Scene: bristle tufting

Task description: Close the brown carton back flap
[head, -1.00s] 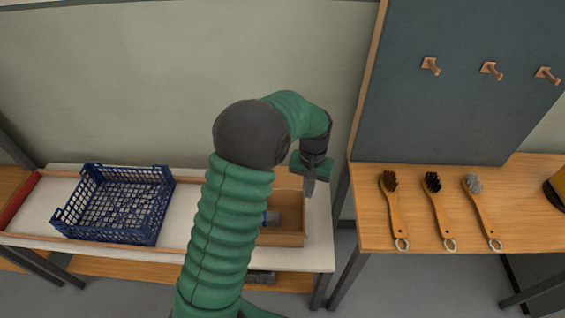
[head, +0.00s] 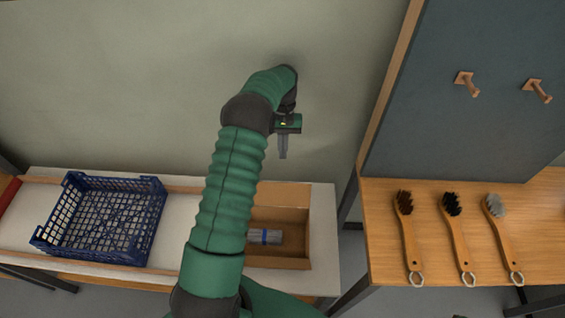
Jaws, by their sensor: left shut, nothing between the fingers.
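The brown carton (head: 304,239) stands open on the right end of the white-topped bench, its left part hidden behind my left arm. Its back flap (head: 284,195) shows as a lighter panel along the far edge, folded away from the opening. A grey item with a blue band (head: 264,236) lies inside. My left gripper (head: 283,154) is shut and empty, pointing down. In the picture it is above the back flap, apart from it, against the wall. My right gripper is not in view.
A blue plastic crate (head: 102,261) stands on the bench (head: 325,225) left of the carton. Three wooden-handled brushes (head: 457,235) lie on the wooden table to the right. A dark pegboard (head: 440,120) with pegs rises behind them.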

